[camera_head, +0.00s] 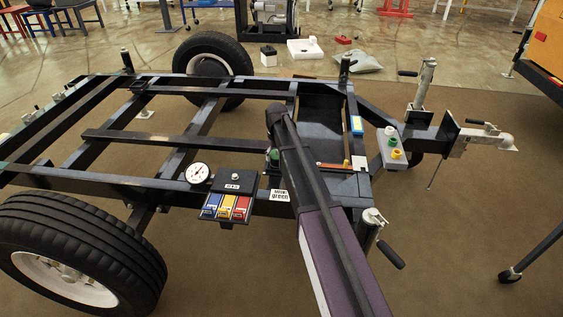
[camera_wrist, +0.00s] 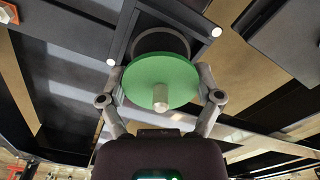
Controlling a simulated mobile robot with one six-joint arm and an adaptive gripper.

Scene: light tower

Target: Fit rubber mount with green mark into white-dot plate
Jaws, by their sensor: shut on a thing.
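The rubber mount (camera_wrist: 160,80) is in my gripper (camera_wrist: 163,90). In the wrist view it shows a round green face with a pale metal stud in its middle, and a dark body behind it. The two fingers are shut on its left and right sides. In the head view a small green part of the mount (camera_head: 274,154) shows beside my arm, above the trailer frame near its right end; my arm hides most of my gripper. In the wrist view a white dot (camera_wrist: 216,60) shows on a dark plate beyond the mount. I cannot tell whether the mount touches that plate.
The black trailer frame (camera_head: 150,138) has open gaps between its beams. A grey block (camera_head: 391,152) with green and yellow pieces sits at the right. A gauge (camera_head: 198,173), a panel of blue, red and yellow blocks (camera_head: 226,206) and a "green" label (camera_head: 279,195) are along the front.

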